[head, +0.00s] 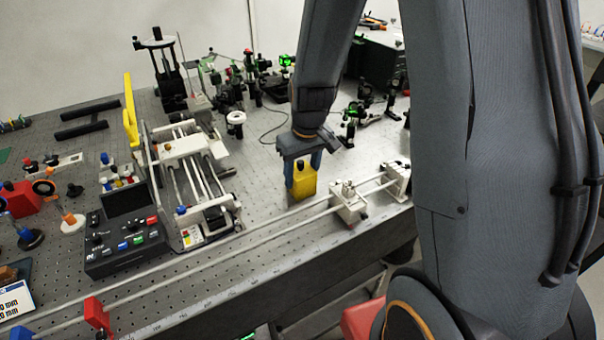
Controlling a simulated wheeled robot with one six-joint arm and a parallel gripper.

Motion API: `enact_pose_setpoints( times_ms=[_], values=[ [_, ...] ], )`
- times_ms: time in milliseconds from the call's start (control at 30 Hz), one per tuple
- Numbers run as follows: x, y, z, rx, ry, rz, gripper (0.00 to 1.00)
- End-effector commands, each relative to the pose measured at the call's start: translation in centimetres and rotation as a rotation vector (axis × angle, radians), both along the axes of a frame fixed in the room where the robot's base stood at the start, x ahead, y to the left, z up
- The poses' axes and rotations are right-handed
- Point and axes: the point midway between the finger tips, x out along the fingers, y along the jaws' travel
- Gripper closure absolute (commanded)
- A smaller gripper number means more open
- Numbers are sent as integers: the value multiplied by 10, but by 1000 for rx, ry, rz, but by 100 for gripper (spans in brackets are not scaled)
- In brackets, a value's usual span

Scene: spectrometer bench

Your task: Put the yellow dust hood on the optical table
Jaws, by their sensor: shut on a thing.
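The yellow dust hood (303,181) is a small box-like piece with a dark knob on top. It is upright at the optical table (262,197), right of the middle, behind the long rail. I cannot tell whether its underside touches the table. My gripper (304,163) points down from above, its blue-grey fingers on either side of the hood, shut on it. The fingers and wrist hide part of the hood's top and sides.
A long rail with a carriage (348,200) runs along the front edge, close to the hood. A white rod-frame instrument (195,165) and a control box (122,235) stand to the left. Optics posts (235,120) stand behind. Bare table lies left of the hood.

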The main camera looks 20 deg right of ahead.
Motion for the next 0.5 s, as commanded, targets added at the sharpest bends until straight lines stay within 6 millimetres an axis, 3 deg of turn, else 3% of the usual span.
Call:
enact_pose_setpoints(
  times_ms=[67, 100, 200, 500],
  values=[
    [0, 0, -3, 0, 1, 0, 74],
    [0, 0, -2, 0, 0, 0, 47],
    [0, 0, -2, 0, 0, 0, 33],
    [0, 0, -1, 0, 0, 0, 33]
  ],
)
